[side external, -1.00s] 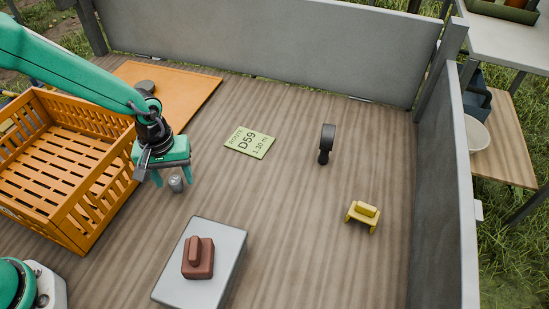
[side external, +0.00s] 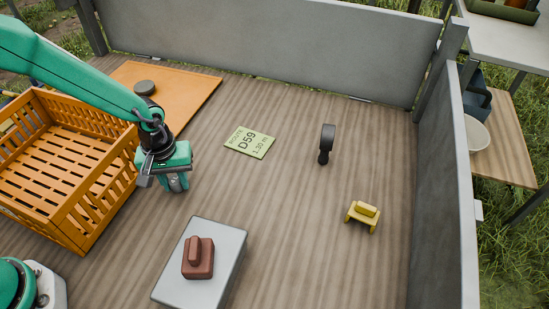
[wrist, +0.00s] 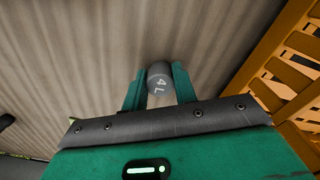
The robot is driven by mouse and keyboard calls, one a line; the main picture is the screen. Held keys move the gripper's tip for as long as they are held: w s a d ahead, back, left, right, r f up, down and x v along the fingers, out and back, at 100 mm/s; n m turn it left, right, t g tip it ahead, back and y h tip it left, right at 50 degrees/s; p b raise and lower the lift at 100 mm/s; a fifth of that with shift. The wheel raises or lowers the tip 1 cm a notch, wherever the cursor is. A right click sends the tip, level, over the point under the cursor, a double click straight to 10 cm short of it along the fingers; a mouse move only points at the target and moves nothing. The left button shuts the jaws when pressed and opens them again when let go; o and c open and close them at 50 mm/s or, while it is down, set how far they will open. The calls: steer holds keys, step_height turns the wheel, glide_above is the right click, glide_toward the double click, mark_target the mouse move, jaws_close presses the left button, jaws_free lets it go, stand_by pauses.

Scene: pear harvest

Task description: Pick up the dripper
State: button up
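The dripper (wrist: 159,80) is a small grey cylinder marked "4 L". In the side view the dripper (side external: 176,183) is at the deck, right of the orange crate. My gripper (wrist: 158,88) has its green fingers on both sides of it, with no clear gap in the wrist view, so it looks shut on the dripper. In the side view my gripper (side external: 175,184) is low over the planks and partly hides the dripper. I cannot see any lift off the deck.
The orange crate (side external: 91,203) stands close on the left. A grey slab (side external: 222,268) with a brown block (side external: 198,259) lies in front. A green card (side external: 250,144), a black tool (side external: 326,144) and a yellow piece (side external: 362,215) lie to the right, with bare planks between. Grey walls border the deck.

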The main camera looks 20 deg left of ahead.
mark_target(175, 180)
steer(key=shift+r, duration=0.15)
steer(key=shift+r, duration=0.5)
step_height(175, 180, up, 3)
steer(key=shift+r, duration=0.1)
steer(key=s+d+r, duration=0.2)
steer(key=s, duration=0.1)
steer(key=s+d+r, duration=0.2)
steer(key=s, duration=0.1)
steer(key=s+d+r, duration=0.2)
steer(key=s+d, duration=0.1)
steer(key=shift+s+r, duration=0.15)
steer(key=shift+r, duration=0.1)
steer(key=shift+d, duration=0.15)
